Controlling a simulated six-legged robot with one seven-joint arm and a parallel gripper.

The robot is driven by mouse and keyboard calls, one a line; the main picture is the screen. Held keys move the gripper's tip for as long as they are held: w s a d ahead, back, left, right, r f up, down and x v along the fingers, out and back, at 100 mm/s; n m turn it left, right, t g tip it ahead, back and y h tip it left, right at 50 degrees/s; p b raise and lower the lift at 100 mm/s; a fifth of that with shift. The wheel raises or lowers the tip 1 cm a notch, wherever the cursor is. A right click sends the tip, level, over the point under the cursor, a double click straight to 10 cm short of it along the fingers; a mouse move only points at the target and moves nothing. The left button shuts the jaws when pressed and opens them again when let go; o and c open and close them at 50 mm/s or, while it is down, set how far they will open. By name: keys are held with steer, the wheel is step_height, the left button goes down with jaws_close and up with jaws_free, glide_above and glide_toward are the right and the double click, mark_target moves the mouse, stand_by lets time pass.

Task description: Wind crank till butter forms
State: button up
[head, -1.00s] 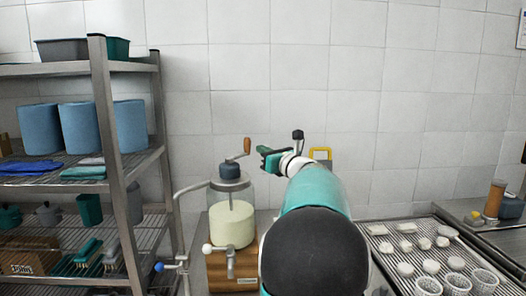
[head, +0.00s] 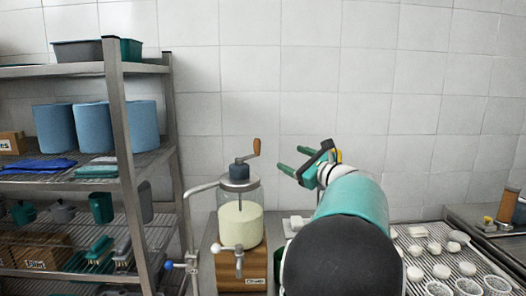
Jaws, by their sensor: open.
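A glass churn jar (head: 240,222) holding pale cream stands on a wooden block (head: 241,267) at the centre left. A dark blue gear housing (head: 239,171) sits on its lid, with a crank ending in an orange-brown wooden handle (head: 256,148) that points up and right. My gripper (head: 281,158), with green fingers, is open and empty. In the picture it is to the right of the crank handle, with a gap between them. My teal and black arm hides part of the counter to the right of the jar.
A metal shelf rack (head: 120,120) with blue rolls (head: 101,127) stands at the left. A metal pipe with a tap (head: 188,265) stands close to the jar's left. A slotted drain tray (head: 425,275) with white pieces and perforated cups lies at the right. A tiled wall is behind.

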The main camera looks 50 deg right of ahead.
steer(key=shift+o, duration=0.2)
steer(key=n, duration=0.2)
steer(key=w+n+y, duration=0.1)
steer(key=n, duration=0.1)
steer(key=d+n, duration=0.1)
steer(key=n, duration=0.1)
steer(key=shift+w+r+n+y, duration=0.2)
steer(key=shift+w+n+y, duration=0.1)
steer(key=shift+w, duration=0.05)
steer(key=w+n+y, duration=0.2)
steer(key=w+n, duration=0.6)
steer(key=w, duration=0.8)
steer(key=shift+d+g, duration=0.25)
steer(key=shift+g, duration=0.15)
steer(key=shift+r, duration=0.1)
steer(key=c, duration=1.4)
